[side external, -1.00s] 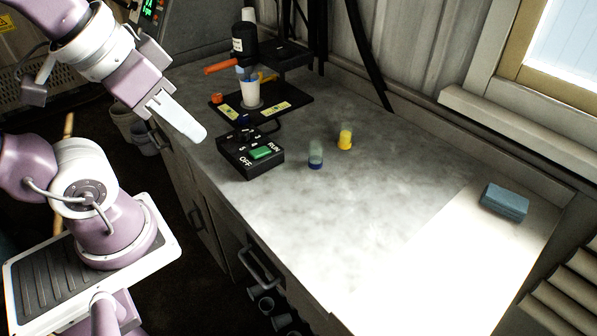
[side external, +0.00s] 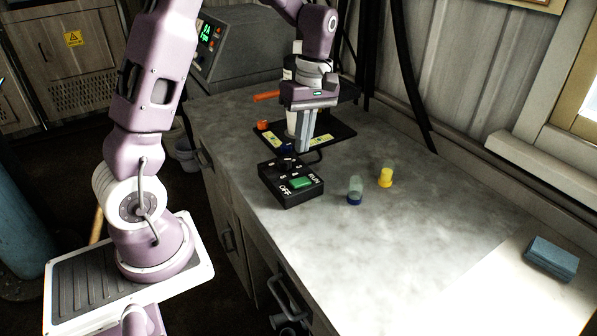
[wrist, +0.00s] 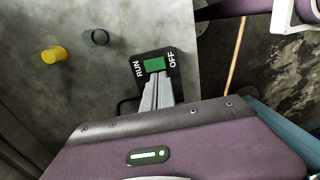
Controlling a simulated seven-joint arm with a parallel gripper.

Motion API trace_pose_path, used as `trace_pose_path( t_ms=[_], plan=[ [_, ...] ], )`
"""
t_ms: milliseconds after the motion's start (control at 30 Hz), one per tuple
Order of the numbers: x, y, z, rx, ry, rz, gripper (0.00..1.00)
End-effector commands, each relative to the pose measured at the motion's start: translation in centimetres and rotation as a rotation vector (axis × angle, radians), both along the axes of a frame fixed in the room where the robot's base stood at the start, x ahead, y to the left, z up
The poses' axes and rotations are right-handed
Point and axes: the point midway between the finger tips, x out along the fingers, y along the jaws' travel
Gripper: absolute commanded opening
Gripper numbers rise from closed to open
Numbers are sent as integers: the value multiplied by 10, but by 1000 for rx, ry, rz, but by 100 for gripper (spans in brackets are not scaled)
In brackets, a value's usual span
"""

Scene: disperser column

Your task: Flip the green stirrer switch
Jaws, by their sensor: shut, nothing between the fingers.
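The green stirrer switch (side external: 301,183) sits on top of a black control box (side external: 291,196), between the printed words RUN and OFF. In the wrist view the green switch (wrist: 155,64) shows just beyond my fingertips. My gripper (side external: 304,150) is shut and empty, pointing down above the back part of the box. In the wrist view my gripper (wrist: 155,82) covers the rear of the box, including most of its dial. I cannot tell whether the fingertips touch the box or the switch.
Behind is the disperser's black base (side external: 345,132) with a white cup, partly hidden by my arm. A blue-grey block (side external: 551,258) lies far right. The counter between is clear.

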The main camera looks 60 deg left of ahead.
Motion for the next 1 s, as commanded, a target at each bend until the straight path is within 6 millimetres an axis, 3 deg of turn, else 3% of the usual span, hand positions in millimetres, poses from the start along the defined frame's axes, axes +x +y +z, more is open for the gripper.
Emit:
trace_pose_path(
  t_ms=[200, 400, 1000],
  plan=[
    [-8, 0, -47, -2, 4, -1, 0],
    [-11, 0, -76, -1, 1, -1, 0],
    [-19, -1, -95, 0, 2, -2, 0]
  ],
)
